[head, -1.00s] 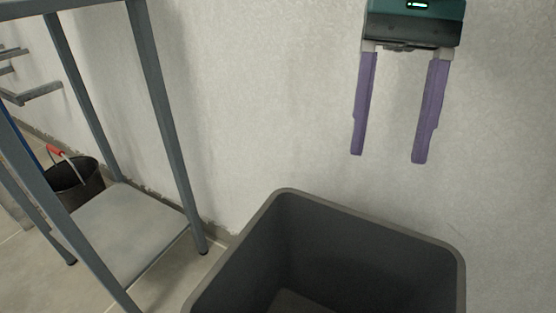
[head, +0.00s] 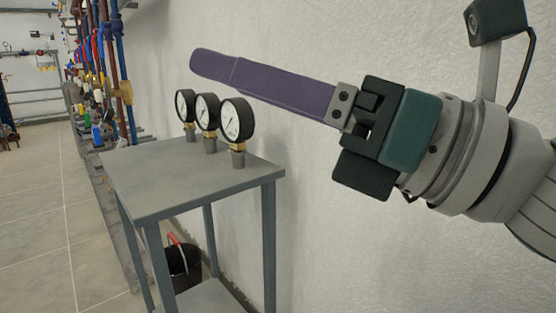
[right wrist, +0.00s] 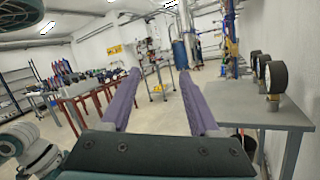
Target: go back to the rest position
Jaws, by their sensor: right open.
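My right gripper (head: 215,66) reaches in from the right in the head view, side-on, with its purple fingers pointing left. It is held in the air in front of the white wall, above and beside the gauges. In the right wrist view the two purple fingers of the gripper (right wrist: 157,95) are spread apart with nothing between them. My left gripper is in neither view.
A grey metal table (head: 190,180) bears three pressure gauges (head: 237,119), and it also shows at the right in the right wrist view (right wrist: 250,108). A black bucket (head: 185,267) stands behind its legs. Pipes (head: 105,60) line the wall. The floor (head: 45,220) at left is clear.

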